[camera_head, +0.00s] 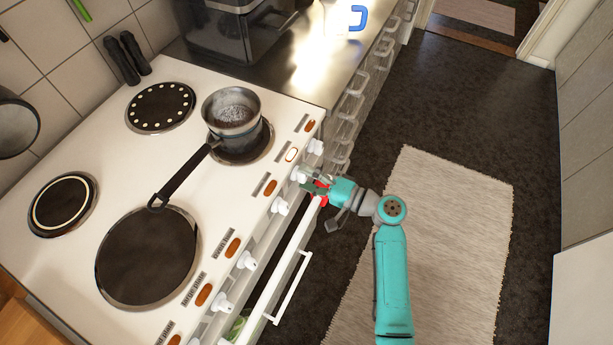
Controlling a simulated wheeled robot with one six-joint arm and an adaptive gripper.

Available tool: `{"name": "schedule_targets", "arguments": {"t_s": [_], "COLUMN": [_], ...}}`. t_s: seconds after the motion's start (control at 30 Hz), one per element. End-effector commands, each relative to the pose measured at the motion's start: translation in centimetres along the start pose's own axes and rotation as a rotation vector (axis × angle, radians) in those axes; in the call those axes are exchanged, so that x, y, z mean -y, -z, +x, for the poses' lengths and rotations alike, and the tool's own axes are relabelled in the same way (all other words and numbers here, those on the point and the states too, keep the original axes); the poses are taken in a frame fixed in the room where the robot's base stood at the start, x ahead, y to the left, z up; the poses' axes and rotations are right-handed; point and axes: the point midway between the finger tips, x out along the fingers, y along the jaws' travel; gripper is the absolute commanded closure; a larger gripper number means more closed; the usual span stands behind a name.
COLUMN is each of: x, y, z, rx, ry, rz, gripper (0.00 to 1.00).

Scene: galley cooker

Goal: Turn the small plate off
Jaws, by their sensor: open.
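The white cooker (190,190) has several plates and a row of white knobs along its front edge. A small saucepan (231,108) with dark contents stands on the small plate (250,157) at the front right, covering most of it. My gripper (311,184) is open at the front panel, close to a white knob (298,174). I cannot tell whether its fingers touch that knob. Other knobs are at the right end (315,146) and further left (279,205). The indicator lamp (291,154) near my gripper looks pale and bright; the other lamps look orange.
The oven door handle (292,288) juts out below the knobs. Drawer handles (351,105) line the counter beyond. The rug (440,230) and floor are clear.

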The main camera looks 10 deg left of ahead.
Motion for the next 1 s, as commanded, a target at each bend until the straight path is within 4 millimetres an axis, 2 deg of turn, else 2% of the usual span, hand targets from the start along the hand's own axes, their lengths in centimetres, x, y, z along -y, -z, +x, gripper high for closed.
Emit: {"name": "schedule_targets", "arguments": {"t_s": [0.13, 0.27, 0.5, 0.7, 0.83, 1.0], "x": [0.0, 0.0, 0.0, 0.0, 0.0, 0.0], "y": [0.1, 0.1, 0.1, 0.1, 0.1, 0.0], "z": [-0.5, -2.1, -6.8, -10.1, -11.3, -12.0], "rx": [-0.002, -0.004, -0.006, -0.004, -0.002, -0.001], "ry": [0.0, 0.0, -0.001, -0.001, 0.0, 0.0], "rz": [0.0, 0.0, 0.0, 0.001, 0.0, 0.0], "gripper": [0.23, 0.23, 0.23, 0.23, 0.23, 0.23]}}
